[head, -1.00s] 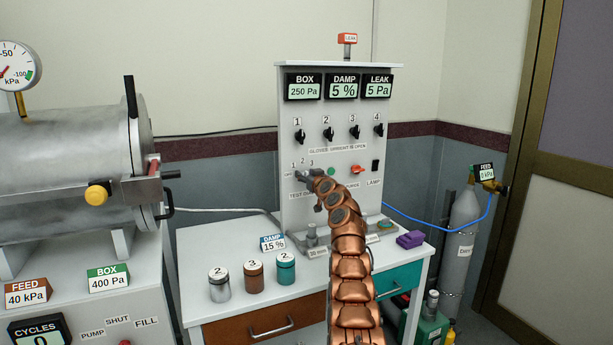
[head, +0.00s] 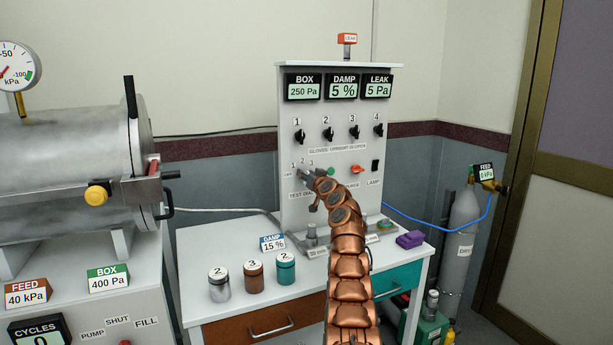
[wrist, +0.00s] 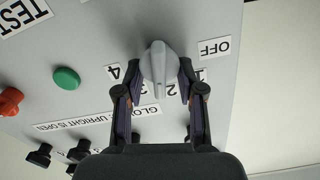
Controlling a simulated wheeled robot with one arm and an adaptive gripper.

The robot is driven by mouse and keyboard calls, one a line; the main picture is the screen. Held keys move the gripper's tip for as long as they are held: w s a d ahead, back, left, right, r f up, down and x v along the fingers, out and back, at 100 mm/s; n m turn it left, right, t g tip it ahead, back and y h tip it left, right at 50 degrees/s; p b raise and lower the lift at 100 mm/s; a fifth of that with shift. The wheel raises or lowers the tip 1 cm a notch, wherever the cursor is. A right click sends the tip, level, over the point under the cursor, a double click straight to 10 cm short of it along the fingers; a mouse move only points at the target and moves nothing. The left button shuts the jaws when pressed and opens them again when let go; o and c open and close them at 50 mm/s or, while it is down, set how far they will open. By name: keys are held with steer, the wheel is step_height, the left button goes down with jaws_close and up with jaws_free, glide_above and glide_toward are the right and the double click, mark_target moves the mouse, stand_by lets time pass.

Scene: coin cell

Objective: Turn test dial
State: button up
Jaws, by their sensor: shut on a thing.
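The test dial (wrist: 158,65) is a grey ridged knob on the grey upright panel (wrist: 90,25), with OFF and number labels around it. In the wrist view the fingers of my gripper (wrist: 159,76) are closed on its two sides. The lower end of its ridge lies close to the 2 label; I cannot tell the exact setting. In the head view my gripper (head: 309,178) is at the panel's lower left and mostly hides the dial.
A green button (wrist: 66,79) and a red knob (wrist: 9,101) sit beside the dial. Black glove knobs (head: 328,134) are above. Jars (head: 253,276) stand on the bench. A purple block (head: 410,239) lies at its right.

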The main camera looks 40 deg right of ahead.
steer(key=m, duration=0.5)
steer(key=shift+s+d+f, duration=0.1)
steer(key=shift+d+f, duration=0.05)
steer(key=shift+d, duration=0.1)
stand_by(0.3)
steer(key=o, duration=1.1)
steer(key=shift+o, duration=0.2)
steer(key=shift+s+f+m, duration=0.1)
steer(key=shift+s+m, duration=0.05)
steer(key=shift+m, duration=0.15)
steer(key=shift+s, duration=0.1)
